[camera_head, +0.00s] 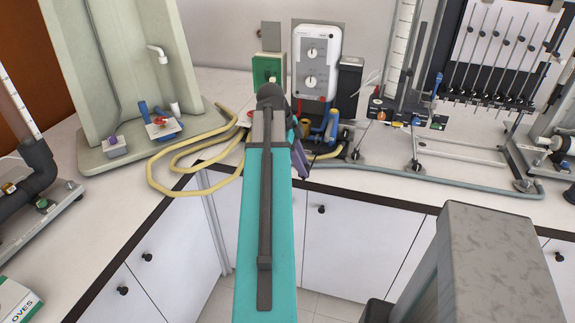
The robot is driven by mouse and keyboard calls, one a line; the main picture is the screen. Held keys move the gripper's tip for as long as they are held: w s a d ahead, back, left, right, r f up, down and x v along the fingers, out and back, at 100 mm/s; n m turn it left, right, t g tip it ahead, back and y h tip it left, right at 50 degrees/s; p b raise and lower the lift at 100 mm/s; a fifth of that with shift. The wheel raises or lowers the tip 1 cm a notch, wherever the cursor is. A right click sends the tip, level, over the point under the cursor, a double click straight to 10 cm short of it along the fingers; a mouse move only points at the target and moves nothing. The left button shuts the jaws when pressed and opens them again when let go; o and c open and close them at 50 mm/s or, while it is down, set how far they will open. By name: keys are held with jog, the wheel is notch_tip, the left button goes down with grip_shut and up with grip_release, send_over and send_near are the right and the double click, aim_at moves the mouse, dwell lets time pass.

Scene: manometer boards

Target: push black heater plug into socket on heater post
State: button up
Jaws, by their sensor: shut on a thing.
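My teal arm (266,225) reaches forward over the counter, and its far end covers part of the bench there. I cannot see my gripper's fingers; the arm hides them. I cannot make out the black heater plug. I cannot pick out the heater post or its socket with certainty. A green box (266,69) on a pale upright stands just beyond the arm's end.
A yellow hose (155,168) loops on the counter at left. Blue and brass fittings (322,125) crowd the space right of the arm's end. A grey hose (440,186) runs along the front edge. A manometer board (490,55) stands at back right.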

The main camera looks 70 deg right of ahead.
jog(key=w+a+r+n+t+h+p, duration=0.15)
jog(key=w+a+n, duration=0.45)
jog(key=w, duration=0.6)
jog(key=w+a+r+n+t+h, duration=0.15)
jog(key=w+a+n, duration=0.4)
jog(key=w, duration=0.65)
jog(key=w+a+r+n+t+h+p, duration=0.15)
jog(key=w+a+n, duration=0.45)
jog(key=w, duration=0.6)
jog(key=w+a+r+n+t+y+p, duration=0.1)
jog(key=w+a+n, duration=0.4)
jog(key=a, duration=0.8)
jog(key=w+a+r+n+t+y, duration=0.2)
jog(key=w+a+r+n, duration=0.2)
jog(key=a, duration=1)
jog(key=w+a+r+n+t+y+p, duration=0.1)
jog(key=w+a+r+n+y, duration=0.1)
jog(key=w+a+n, duration=0.5)
jog(key=a, duration=0.6)
jog(key=shift+w+a+r+p, duration=0.15)
jog(key=shift+w+r+p, duration=0.15)
